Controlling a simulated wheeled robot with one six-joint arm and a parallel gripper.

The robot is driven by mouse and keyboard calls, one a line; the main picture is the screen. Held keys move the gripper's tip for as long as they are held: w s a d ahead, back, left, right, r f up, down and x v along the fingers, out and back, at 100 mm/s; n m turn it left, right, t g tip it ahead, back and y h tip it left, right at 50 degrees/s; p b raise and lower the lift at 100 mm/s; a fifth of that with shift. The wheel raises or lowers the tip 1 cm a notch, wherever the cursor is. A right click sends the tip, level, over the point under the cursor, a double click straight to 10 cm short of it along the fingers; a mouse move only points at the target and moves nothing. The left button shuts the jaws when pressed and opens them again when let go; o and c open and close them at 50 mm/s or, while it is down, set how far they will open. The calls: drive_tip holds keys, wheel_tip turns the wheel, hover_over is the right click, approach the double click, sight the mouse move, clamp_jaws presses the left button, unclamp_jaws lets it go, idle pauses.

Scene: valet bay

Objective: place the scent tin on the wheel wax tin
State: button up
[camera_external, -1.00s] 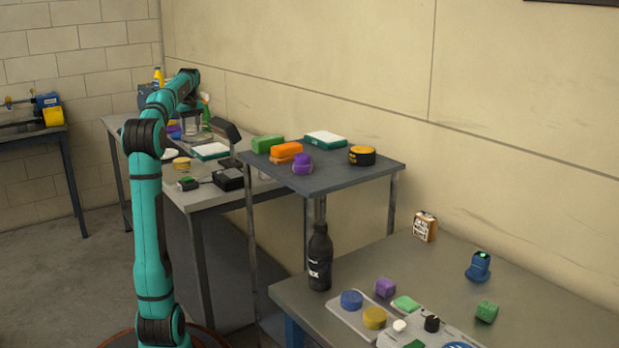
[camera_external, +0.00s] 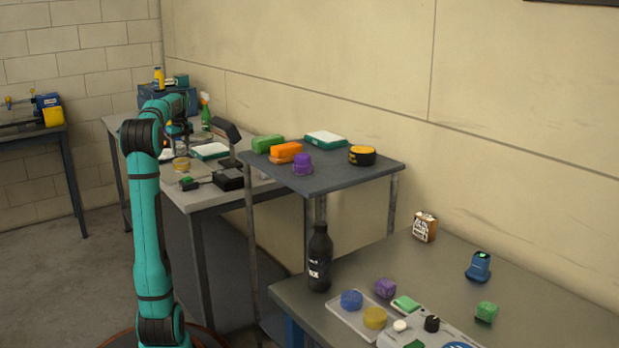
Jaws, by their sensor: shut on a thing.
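My gripper (camera_external: 184,128) is low over the back grey table, small and partly hidden by my own arm. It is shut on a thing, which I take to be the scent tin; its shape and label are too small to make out. A round yellow tin (camera_external: 181,164) stands on that table, in front of and below my gripper, apart from it. A yellow-and-black round tin (camera_external: 362,156) stands on the dark raised table. I cannot read which of these is the wheel wax tin.
The back table (camera_external: 205,199) also holds a green-and-white box (camera_external: 210,151), a black box (camera_external: 229,179), a spray bottle (camera_external: 206,112) and a blue case (camera_external: 166,97). The dark table (camera_external: 335,180) beside it stands higher.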

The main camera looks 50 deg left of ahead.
sight(182, 147)
drive_tip(key=shift+f, duration=1.25)
drive_tip(key=o, duration=1)
drive_tip(key=shift+f, duration=0.1)
drive_tip(key=r, duration=0.4)
drive_tip(key=d+r, duration=0.1)
drive_tip(key=r, duration=0.7)
drive_tip(key=shift+w+d+r, duration=0.1)
drive_tip(key=shift+w+d, duration=0.05)
drive_tip(key=shift+d, duration=0.05)
